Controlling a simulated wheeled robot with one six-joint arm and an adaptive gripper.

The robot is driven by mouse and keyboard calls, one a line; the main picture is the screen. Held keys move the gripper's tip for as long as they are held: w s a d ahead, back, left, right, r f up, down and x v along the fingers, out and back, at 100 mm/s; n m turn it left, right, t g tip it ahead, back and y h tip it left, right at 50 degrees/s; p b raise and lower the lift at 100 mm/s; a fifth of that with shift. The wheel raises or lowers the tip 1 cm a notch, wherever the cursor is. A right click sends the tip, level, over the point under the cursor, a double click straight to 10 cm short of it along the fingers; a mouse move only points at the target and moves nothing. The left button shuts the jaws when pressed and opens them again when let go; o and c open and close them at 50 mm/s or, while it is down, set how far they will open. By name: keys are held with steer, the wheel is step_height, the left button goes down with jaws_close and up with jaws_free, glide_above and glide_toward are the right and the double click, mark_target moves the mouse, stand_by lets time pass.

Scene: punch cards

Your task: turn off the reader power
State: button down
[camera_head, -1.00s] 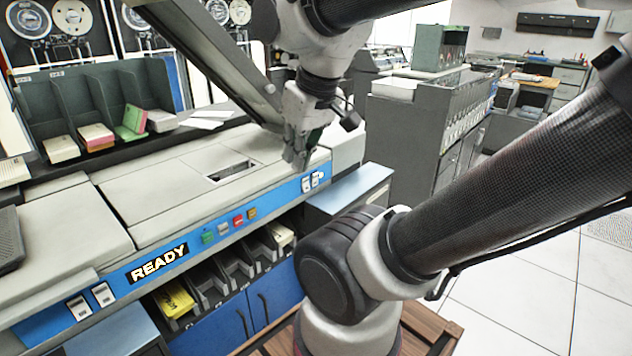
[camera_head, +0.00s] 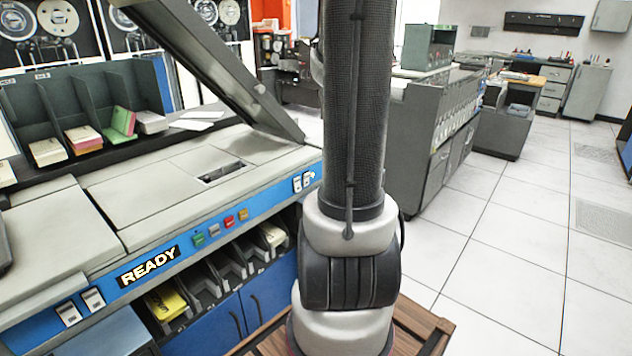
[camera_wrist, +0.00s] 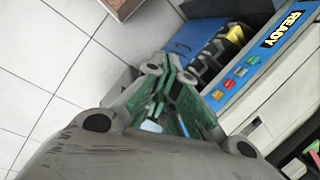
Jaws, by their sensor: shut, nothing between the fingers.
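The card reader (camera_head: 165,195) is a pale grey machine with a blue front strip carrying a lit READY sign (camera_head: 150,267); the sign also shows in the wrist view (camera_wrist: 282,30). Two white rocker switches (camera_head: 68,313) (camera_head: 93,299) sit left of the sign. Another white pair (camera_head: 303,182) is at the strip's right end, beside my arm. Labels are too small to read, so I cannot tell which is power. My gripper (camera_wrist: 170,82) is shut and empty, over the machine's right-end area in the wrist view. It is hidden behind my arm in the head view.
Green, grey, red and yellow buttons (camera_head: 228,222) sit between the sign and the right switches. A raised grey lid (camera_head: 215,65) slants above the reader. Card bins (camera_head: 230,258) lie below the strip. Tiled floor (camera_head: 510,250) is open at right.

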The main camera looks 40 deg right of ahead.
steer(key=w+d+f+m+t, duration=0.3)
steer(key=d+f+m+t, duration=0.1)
steer(key=d+f+m, duration=0.35)
steer(key=w+d+f+m+t, duration=0.3)
steer(key=d+f+m, duration=0.35)
steer(key=m, duration=0.25)
steer(key=w+d+r+m+t+h, duration=0.2)
steer(key=w+d+m, duration=0.5)
steer(key=shift+r+t, duration=0.3)
steer(key=shift+r, duration=0.1)
steer(key=x, duration=1)
steer(key=shift+w+f, duration=0.1)
steer(key=shift+f, duration=0.05)
steer(key=shift+w+a+r, duration=0.1)
steer(key=shift+w+r, duration=0.05)
steer(key=shift+w, duration=0.45)
steer(key=shift+w+r, duration=0.2)
steer(key=shift+w, duration=0.4)
steer(key=shift+w+r, duration=0.1)
steer(key=shift+w, duration=0.5)
